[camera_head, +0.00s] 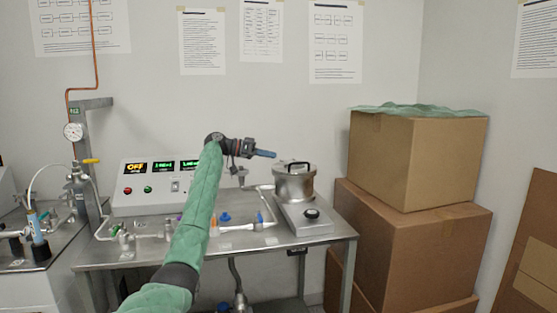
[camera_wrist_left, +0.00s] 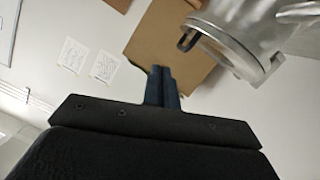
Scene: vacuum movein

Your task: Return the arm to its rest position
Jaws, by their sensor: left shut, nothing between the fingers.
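My left arm, in a green sleeve, reaches from the bottom of the head view up over the steel table. Its left gripper (camera_head: 265,154) points to the right, above and left of the lidded steel pot (camera_head: 295,182). The gripper's blue fingers are shut together with nothing between them. In the left wrist view the closed fingers of the left gripper (camera_wrist_left: 162,88) show at the middle, apart from the pot (camera_wrist_left: 245,40) at the upper right. My right gripper is in neither view.
The pot stands on a hotplate (camera_head: 308,219) on the steel table (camera_head: 240,238). A control panel (camera_head: 150,186) with lit displays and several small valves stand left of it. Stacked cardboard boxes (camera_head: 415,160) rise at the right. A gauge (camera_head: 73,131) on a post stands at the left.

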